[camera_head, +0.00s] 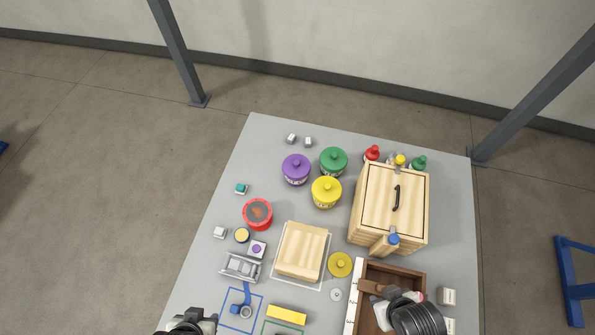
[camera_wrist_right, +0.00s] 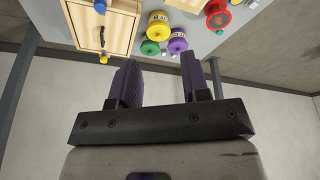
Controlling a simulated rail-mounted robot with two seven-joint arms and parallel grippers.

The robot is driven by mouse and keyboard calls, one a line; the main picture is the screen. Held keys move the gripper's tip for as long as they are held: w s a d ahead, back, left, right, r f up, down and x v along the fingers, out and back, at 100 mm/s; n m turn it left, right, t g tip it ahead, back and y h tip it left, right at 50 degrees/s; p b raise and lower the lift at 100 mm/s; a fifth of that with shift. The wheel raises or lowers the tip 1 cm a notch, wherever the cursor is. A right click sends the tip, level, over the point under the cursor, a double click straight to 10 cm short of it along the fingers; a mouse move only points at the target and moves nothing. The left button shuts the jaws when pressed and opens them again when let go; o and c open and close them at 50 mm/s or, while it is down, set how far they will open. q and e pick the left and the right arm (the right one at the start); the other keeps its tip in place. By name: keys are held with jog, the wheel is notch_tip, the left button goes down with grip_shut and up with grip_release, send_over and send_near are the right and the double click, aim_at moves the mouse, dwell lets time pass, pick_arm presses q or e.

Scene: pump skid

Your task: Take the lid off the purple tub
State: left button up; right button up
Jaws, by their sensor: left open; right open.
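The purple tub (camera_head: 295,170) stands at the back left of the table with its purple knobbed lid (camera_head: 295,163) on. It also shows in the right wrist view (camera_wrist_right: 177,42), near the top. My right gripper (camera_wrist_right: 168,72) is open and empty in the right wrist view, apart from the tub. In the head view the right gripper (camera_head: 385,300) is over the brown wooden tray at the front right. My left gripper (camera_head: 208,318) is at the front left edge of the picture, far from the tub; its fingers are barely visible.
A green tub (camera_head: 333,161) and a yellow tub (camera_head: 326,192) stand close to the purple tub. A wooden box (camera_head: 412,205) with a black handle stands to the right. A red open container (camera_head: 257,214) is nearer the front left. A wooden block (camera_head: 301,250) lies mid-table.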

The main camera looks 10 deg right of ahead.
jog(key=o, duration=0.5)
jog(key=shift+a, duration=0.15)
